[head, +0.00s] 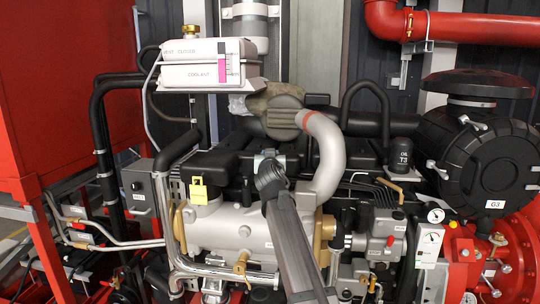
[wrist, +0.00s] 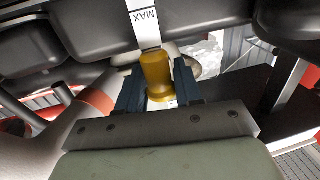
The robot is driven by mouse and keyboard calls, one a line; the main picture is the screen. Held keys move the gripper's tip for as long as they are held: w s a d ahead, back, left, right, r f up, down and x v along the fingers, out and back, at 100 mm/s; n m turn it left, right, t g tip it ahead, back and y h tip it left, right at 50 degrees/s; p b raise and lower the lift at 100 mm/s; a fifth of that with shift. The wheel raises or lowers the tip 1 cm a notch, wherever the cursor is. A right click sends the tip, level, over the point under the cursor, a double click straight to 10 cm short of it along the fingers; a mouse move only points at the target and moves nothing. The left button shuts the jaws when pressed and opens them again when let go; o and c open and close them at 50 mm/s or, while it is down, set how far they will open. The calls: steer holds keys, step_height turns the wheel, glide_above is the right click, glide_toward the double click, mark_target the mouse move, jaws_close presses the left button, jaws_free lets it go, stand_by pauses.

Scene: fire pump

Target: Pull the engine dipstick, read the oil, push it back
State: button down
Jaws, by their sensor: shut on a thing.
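In the wrist view, my gripper (wrist: 159,92) has its two dark blue fingers closed on the yellow dipstick handle (wrist: 156,72). A pale flat strip (wrist: 147,22) printed MAX, upside down, runs from the handle to the top edge of the picture. Its far end is out of view, and I cannot make out an oil mark on it. In the head view, the olive-grey gripper body (head: 262,101) is above the engine, below and right of the coolant tank. The fingers and handle cannot be made out there. The dipstick tube's mouth is not identifiable.
The white coolant tank (head: 205,73) stands upper left. The black round air filter housing (head: 482,150) is at right, under a red pipe (head: 450,27). A yellow tag (head: 198,190) hangs on the engine front. Black hoses and metal pipes crowd the engine.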

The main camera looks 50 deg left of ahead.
step_height(320, 180, down, 4)
steer(key=shift+r, duration=0.1)
steer(key=c, duration=1)
jaws_free()
steer(key=shift+o, duration=0.2)
steer(key=shift+d, duration=0.1)
steer(key=v, duration=1.3)
steer(key=shift+s+d, duration=0.25)
steer(key=shift+o, duration=0.3)
